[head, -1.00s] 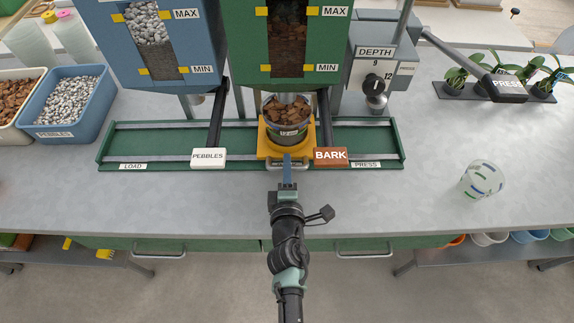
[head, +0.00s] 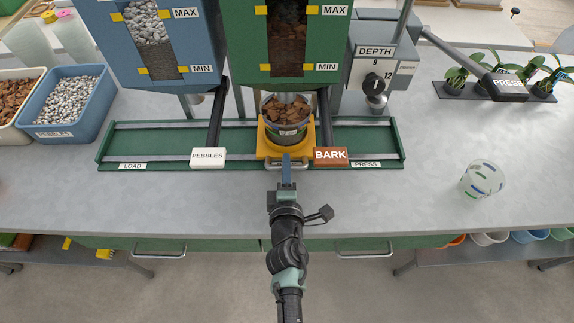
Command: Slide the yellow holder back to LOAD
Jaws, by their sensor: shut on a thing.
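The yellow holder (head: 268,150) sits on the green rail track (head: 170,140), below the green bark hopper. It carries a clear pot (head: 287,128) with brown bark showing at its top. The LOAD label (head: 132,166) is at the track's left end and the PRESS label (head: 367,165) at its right end. My gripper (head: 287,170) is at the front of the holder, shut on the holder's front part. The fingertips are small in the picture and the grip itself is partly hidden.
The white PEBBLES lever (head: 208,157) and brown BARK lever (head: 331,156) hang over the track on either side of the holder. A blue pebble tub (head: 68,108) stands at left. A clear cup (head: 482,179) stands on the counter at right. The counter before the track's left half is clear.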

